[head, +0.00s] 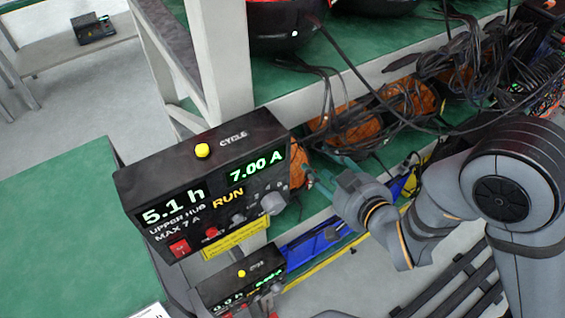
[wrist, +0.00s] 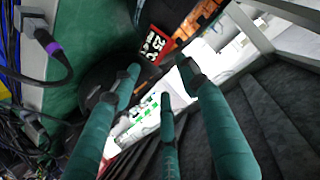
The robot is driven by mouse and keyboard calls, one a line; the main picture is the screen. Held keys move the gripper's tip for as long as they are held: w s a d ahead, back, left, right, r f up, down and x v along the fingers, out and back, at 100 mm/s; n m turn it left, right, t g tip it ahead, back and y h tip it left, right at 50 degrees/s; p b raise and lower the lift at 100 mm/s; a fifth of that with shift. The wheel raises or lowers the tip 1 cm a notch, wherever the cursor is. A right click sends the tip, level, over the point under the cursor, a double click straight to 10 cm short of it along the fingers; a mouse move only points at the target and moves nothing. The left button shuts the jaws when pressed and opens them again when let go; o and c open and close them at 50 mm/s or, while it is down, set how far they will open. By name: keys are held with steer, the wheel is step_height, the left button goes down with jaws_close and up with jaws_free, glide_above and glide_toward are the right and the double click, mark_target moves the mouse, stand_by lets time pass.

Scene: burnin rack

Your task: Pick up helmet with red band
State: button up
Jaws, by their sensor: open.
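On the upper shelf in the head view, a dark rounded helmet-like thing (head: 285,38) shows some red at the picture's top edge. A second one (head: 372,6) is to its right; both are cut off, so I cannot tell which has a red band. My gripper (head: 318,178) is low by the lower shelf, partly hidden behind the control box. In the wrist view, its green fingers (wrist: 160,84) are spread with nothing held between them. A dark rounded thing (wrist: 98,76) lies behind the left finger, beside a red label (wrist: 153,44); I cannot tell what it is.
The control box (head: 140,190) reads 7.00 A and RUN. A second box (head: 225,290) is below it. Orange things (head: 345,132) lie under tangled black cables (head: 460,62) on the lower shelf. A pale rack post (head: 222,60) stands left.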

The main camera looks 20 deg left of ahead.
mark_target(305, 151)
steer(key=p+x, duration=0.1)
steer(key=x, duration=0.3)
steer(key=shift+w+a, duration=0.15)
steer(key=shift+a, duration=0.1)
steer(key=shift+d+f+p+x, duration=0.15)
steer(key=shift+p+x, duration=0.6)
steer(key=shift+x, duration=0.7)
steer(key=shift+d+f+p+x, duration=0.15)
steer(key=shift+p+x, duration=0.55)
steer(key=shift+x, duration=0.7)
jaws_close()
